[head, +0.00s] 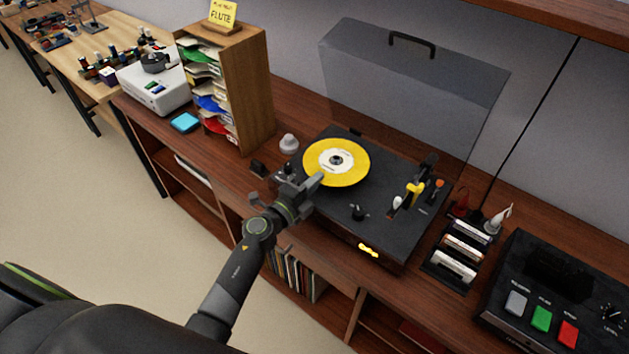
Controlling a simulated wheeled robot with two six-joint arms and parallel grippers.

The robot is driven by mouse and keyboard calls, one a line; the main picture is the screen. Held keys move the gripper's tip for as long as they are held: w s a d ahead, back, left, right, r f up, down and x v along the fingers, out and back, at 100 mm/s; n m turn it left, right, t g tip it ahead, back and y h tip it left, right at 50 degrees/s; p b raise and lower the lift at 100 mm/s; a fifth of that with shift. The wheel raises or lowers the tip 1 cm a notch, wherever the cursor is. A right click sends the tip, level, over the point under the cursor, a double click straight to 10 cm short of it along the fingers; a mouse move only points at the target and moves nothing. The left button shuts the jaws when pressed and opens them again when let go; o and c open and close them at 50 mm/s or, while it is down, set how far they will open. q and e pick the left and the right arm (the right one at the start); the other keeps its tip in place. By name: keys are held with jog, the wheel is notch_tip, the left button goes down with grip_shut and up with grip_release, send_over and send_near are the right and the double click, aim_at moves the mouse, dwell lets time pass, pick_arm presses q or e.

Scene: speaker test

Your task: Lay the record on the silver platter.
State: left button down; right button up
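The yellow record (318,154) with a pale label shows over the left part of the black turntable (385,225) in the head view. It looks flat, and its height above the deck is hard to judge. No part of the silver platter shows; the record seems to cover it. My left gripper (316,181) reaches in from the front left. Its fingertips overlap the record's near left rim and appear shut on it; the lower finger is hidden. My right gripper is not in view.
The tonearm (414,190) stands right of the record. A clear lid (410,85) is raised behind. A wooden sorter (248,90) stands at left, beside a grey knob-shaped piece (289,144). A rack (455,262) and a button console (545,300) stand at right.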

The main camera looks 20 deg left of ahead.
pick_arm(q)
jog(key=c, duration=1.6)
grip_release()
jog(key=shift+c, duration=0.8)
jog(key=shift+s, duration=0.15)
jog(key=p+v, duration=0.1)
jog(key=v, duration=0.5)
jog(key=shift+s+a, duration=0.15)
jog(key=shift+s, duration=0.2)
